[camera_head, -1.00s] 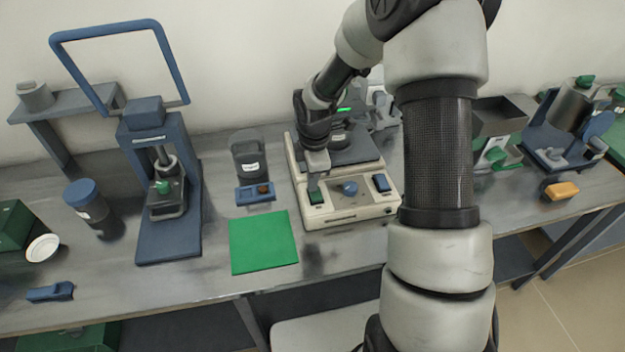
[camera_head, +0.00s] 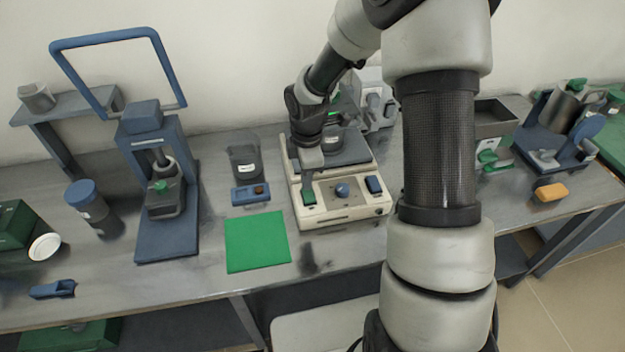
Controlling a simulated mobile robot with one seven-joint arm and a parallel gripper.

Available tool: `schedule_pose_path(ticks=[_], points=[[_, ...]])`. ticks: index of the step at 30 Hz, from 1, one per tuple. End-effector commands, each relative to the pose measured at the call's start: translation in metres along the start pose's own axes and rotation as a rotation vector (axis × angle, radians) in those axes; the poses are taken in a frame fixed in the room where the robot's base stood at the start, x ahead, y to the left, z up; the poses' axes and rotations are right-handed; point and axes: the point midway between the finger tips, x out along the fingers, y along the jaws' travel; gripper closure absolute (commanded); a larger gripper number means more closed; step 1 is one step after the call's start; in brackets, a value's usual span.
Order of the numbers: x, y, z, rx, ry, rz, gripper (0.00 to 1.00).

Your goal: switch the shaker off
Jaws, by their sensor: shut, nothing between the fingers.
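The shaker (camera_head: 343,213) is a beige box with a dark platform on top, in the middle of the bench. Its front panel carries a green switch (camera_head: 309,199) at the left, a round blue knob (camera_head: 342,190) in the middle and a blue switch (camera_head: 374,185) at the right. My gripper (camera_head: 309,186) is shut and empty and points down at the green switch from just behind it. I cannot tell whether the fingertips touch the switch. A dark vessel (camera_head: 332,138) stands on the platform, partly hidden by my gripper.
A blue press (camera_head: 167,225) stands to the left, with a green mat (camera_head: 257,242) and a small blue tray (camera_head: 244,196) between it and the shaker. My arm hides the bench right of the shaker. An orange block (camera_head: 550,192) lies far right.

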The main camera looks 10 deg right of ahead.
Motion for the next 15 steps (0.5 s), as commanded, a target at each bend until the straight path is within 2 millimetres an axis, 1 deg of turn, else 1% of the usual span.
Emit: schedule_pose_path(ticks=[1,6,10,15], points=[[-0.016,0.002,-0.001,0.001,0.000,0.005,1.00],[-0.056,-0.001,0.000,0.002,-0.001,0.005,1.00],[-0.079,-0.003,0.000,0.002,-0.001,0.004,1.00],[-0.097,-0.004,0.000,0.000,0.000,0.001,1.00]])
